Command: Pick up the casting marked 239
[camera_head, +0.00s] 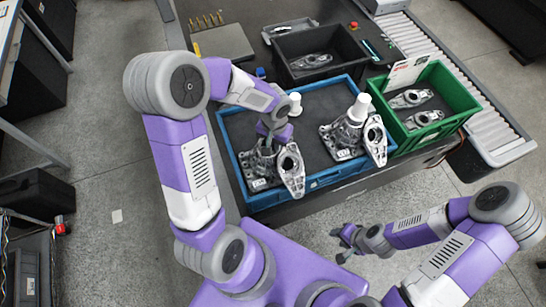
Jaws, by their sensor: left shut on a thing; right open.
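A blue-rimmed tray (318,183) holds two groups of grey metal castings. My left gripper (268,143) reaches down into the tray's left part and is shut on a casting (262,165) there. A flat casting (291,170) leans close beside it on the right. At the right of the tray, another casting (341,140) and a flat casting (376,140) stand together around a white post (360,107). Small white labels show, but their numbers are too small to read. My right gripper (343,243) is open and empty, in front of the table over the floor.
A black bin (283,45) behind the tray holds a casting. A roller conveyor (478,107) runs along the right. A board with brass pins (222,44) lies at the back left.

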